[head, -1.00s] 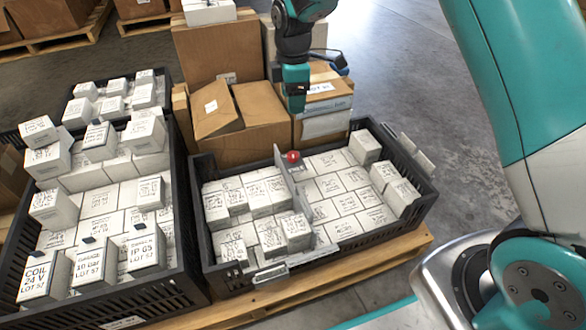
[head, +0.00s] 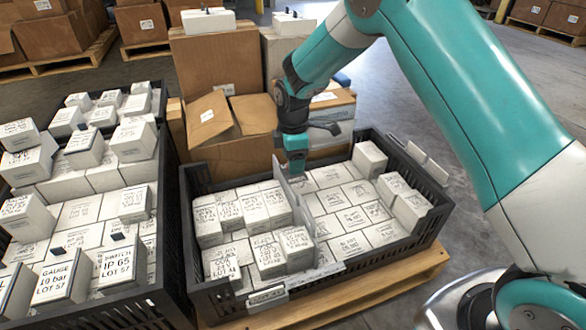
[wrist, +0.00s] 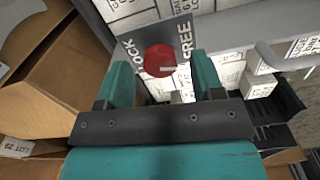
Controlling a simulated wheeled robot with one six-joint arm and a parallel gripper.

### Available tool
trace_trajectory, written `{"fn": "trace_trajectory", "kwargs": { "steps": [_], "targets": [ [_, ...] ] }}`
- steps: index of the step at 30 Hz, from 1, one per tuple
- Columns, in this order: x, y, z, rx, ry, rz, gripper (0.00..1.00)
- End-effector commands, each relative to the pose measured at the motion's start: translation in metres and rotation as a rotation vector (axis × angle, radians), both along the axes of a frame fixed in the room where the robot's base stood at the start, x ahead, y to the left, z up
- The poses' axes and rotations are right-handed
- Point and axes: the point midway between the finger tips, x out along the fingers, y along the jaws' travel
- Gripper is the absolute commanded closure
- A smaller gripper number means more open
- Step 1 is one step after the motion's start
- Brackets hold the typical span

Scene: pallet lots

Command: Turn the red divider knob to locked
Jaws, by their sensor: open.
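The red knob (wrist: 159,60) sits on a grey plate marked LOCK on the left and FREE on the right in the wrist view. Its pale pointer mark points right, on the FREE side. My gripper (wrist: 162,68) is open, with one teal finger on each side of the knob; I cannot tell whether they touch it. In the head view my gripper (head: 296,165) is over the far end of the grey divider (head: 284,182) and hides the knob. The divider stands in the black crate (head: 345,268) between two groups of white boxes.
Another black crate (head: 172,255) with stacked white boxes (head: 62,275) stands at left. Brown cartons (head: 218,75) rise directly behind the divider crate, close to my gripper. The crate rests on a wooden pallet (head: 400,278). Grey floor is open at right.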

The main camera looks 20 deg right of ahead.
Motion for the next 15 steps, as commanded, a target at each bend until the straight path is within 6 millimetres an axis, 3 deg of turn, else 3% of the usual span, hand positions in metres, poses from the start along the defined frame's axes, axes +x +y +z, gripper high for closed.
{"fn": "trace_trajectory", "kwargs": {
  "steps": [11, 12, 15],
  "targets": [
    [0.0, 0.0, -0.0084, 0.0, 0.0, 0.0, 0.39],
    [0.0, 0.0, -0.0083, 0.0, 0.0, 0.0, 0.41],
    [0.0, 0.0, -0.0083, 0.0, 0.0, 0.0, 0.64]
  ]
}}
